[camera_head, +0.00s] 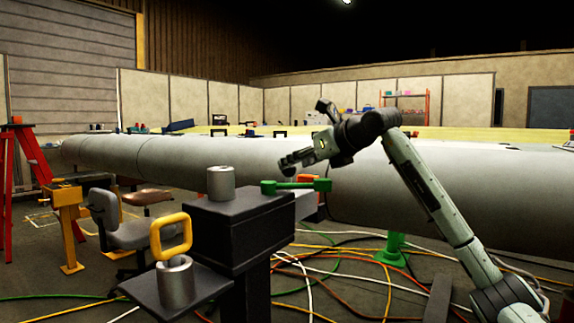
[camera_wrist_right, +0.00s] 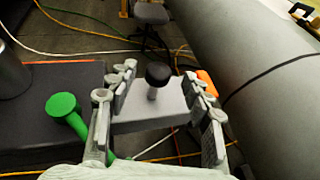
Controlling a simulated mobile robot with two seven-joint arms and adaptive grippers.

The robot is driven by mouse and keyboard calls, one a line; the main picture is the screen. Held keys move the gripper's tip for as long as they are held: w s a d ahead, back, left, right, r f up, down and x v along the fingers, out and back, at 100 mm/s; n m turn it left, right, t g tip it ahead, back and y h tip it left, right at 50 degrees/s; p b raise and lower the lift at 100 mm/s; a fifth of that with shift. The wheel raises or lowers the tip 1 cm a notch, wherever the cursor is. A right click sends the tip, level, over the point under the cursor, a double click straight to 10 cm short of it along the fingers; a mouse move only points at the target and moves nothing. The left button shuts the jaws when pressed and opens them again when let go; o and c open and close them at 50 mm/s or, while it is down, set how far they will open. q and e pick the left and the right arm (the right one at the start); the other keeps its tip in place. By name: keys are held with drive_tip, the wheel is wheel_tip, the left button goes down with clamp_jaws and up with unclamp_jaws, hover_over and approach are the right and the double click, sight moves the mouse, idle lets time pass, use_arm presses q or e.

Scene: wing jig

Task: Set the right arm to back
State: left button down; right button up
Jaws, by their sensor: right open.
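My right arm (camera_head: 425,185) comes in from the lower right, rises to a bent joint and reaches left over the fixture. Its gripper (camera_head: 292,162) hangs above and beyond the green handle (camera_head: 296,185) on the black stand (camera_head: 245,225). In the right wrist view the gripper (camera_wrist_right: 160,78) is open, its fingers spread left and right. A grey block (camera_wrist_right: 150,110) with a black knob (camera_wrist_right: 158,74) shows between the fingers; whether they touch it I cannot tell. The green handle (camera_wrist_right: 64,108) lies beside the left finger, partly hidden by it. My left gripper is not in view.
A long grey wing-like body (camera_head: 235,160) runs behind the stand. A grey cylinder (camera_head: 221,184) and a weight with a yellow handle (camera_head: 176,282) stand on the fixture. A chair (camera_head: 115,225) and red ladder (camera_head: 20,150) are at left. Cables (camera_head: 345,270) cross the floor.

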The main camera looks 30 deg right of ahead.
drive_tip(key=shift+x, duration=1.85)
clamp_jaws()
